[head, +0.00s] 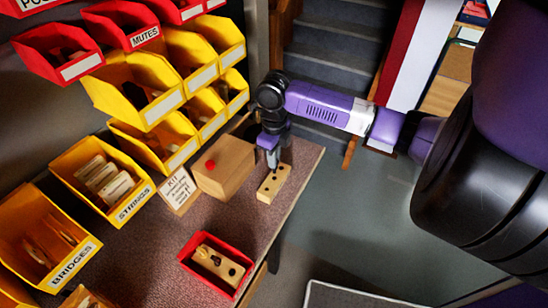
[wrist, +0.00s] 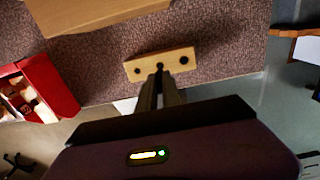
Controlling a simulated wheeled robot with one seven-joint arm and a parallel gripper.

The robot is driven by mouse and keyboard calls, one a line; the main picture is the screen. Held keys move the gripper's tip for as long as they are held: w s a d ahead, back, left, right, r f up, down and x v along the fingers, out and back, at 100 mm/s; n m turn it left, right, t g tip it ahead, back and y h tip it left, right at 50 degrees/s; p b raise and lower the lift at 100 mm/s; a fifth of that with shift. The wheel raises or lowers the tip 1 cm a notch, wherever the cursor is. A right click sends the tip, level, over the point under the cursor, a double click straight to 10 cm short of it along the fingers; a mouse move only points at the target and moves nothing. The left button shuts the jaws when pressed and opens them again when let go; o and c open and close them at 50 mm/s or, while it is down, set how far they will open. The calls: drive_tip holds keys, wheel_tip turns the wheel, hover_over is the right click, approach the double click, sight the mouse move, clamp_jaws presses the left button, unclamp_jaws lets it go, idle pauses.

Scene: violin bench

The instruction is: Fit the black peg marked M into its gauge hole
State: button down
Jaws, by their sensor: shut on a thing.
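A pale wooden gauge block (head: 272,190) with dark holes lies on the bench near its right edge. It also shows in the wrist view (wrist: 147,70), with a dark hole near each end and a dark spot at its middle. My gripper (head: 271,164) points down just over the block. In the wrist view my gripper's fingers (wrist: 160,84) are close together, their tips at the middle spot. They are shut on what seems to be the black peg (wrist: 160,67), mostly hidden by the fingers. I cannot tell whether it is in the hole or above it. No M mark is readable.
A red tray (head: 188,264) with a wooden holder (head: 213,262) and dark pieces stands at the front. A wooden box (head: 226,170) with a red knob stands close left of the gauge block. Yellow bins (head: 105,178) line the back. The bench edge is close right.

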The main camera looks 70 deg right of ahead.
sight(274, 172)
drive_tip(key=shift+f+b, duration=0.4)
drive_tip(key=shift+f, duration=0.4)
drive_tip(key=shift+f+b, duration=2.2)
drive_tip(key=shift+b, duration=0.05)
idle(1.5)
drive_tip(key=c, duration=1.5)
unclamp_jaws()
drive_tip(key=shift+o, duration=0.2)
drive_tip(key=shift+r, duration=0.15)
wheel_tip(274, 172, up, 8)
drive_tip(key=shift+f, duration=0.2)
drive_tip(key=shift+s+a, duration=0.1)
